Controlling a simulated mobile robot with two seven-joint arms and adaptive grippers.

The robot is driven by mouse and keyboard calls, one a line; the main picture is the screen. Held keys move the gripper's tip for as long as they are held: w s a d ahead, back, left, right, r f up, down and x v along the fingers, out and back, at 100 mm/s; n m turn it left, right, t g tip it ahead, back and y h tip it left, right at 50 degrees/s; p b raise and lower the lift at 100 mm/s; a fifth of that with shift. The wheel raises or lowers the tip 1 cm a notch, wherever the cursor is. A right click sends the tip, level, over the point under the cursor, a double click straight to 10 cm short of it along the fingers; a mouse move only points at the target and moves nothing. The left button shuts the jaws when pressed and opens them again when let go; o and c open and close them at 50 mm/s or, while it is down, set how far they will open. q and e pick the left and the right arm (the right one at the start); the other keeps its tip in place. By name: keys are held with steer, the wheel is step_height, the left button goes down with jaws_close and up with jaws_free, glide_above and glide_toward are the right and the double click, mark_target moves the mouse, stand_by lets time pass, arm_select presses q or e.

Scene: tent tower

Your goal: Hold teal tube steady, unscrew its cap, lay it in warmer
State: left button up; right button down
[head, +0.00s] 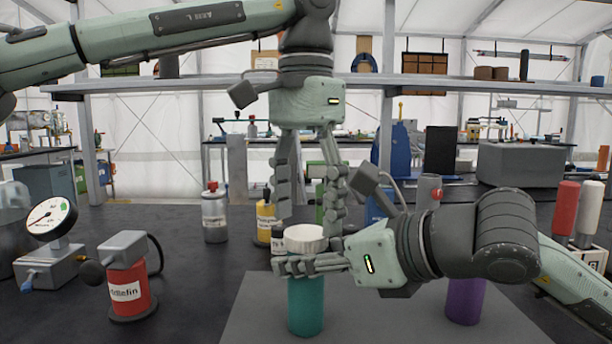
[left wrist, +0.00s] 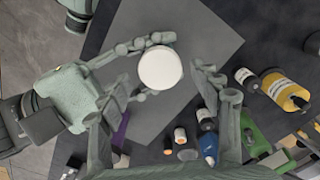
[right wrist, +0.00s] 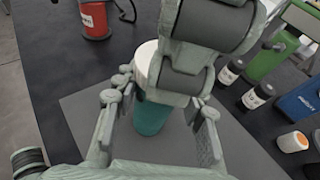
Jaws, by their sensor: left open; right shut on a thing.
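The teal tube (head: 306,308) stands upright on the grey mat, with a wide white cap (head: 305,236) on top. My right gripper (head: 302,266) is shut around the tube just below the cap. My left gripper (head: 308,222) points down from above, open, with its fingers on either side of the cap; whether they touch it I cannot tell. In the left wrist view the cap (left wrist: 160,68) lies between the left fingers, with clear space on the right. In the right wrist view the left hand partly hides the cap (right wrist: 146,62) and the teal tube (right wrist: 150,118). I cannot identify the warmer.
A purple tube (head: 465,302) stands on the grey mat (head: 255,318), behind my right arm. A red bottle (head: 128,292) and a gauge (head: 50,218) are at the left. Grey and yellow bottles stand behind. Red and white tubes (head: 590,212) stand in a rack at the right.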

arm_select(q)
steer(key=shift+f, duration=1.05)
steer(key=c, duration=1.2)
steer(key=n, duration=0.3)
steer(key=o, duration=1.3)
steer(key=shift+r, duration=0.1)
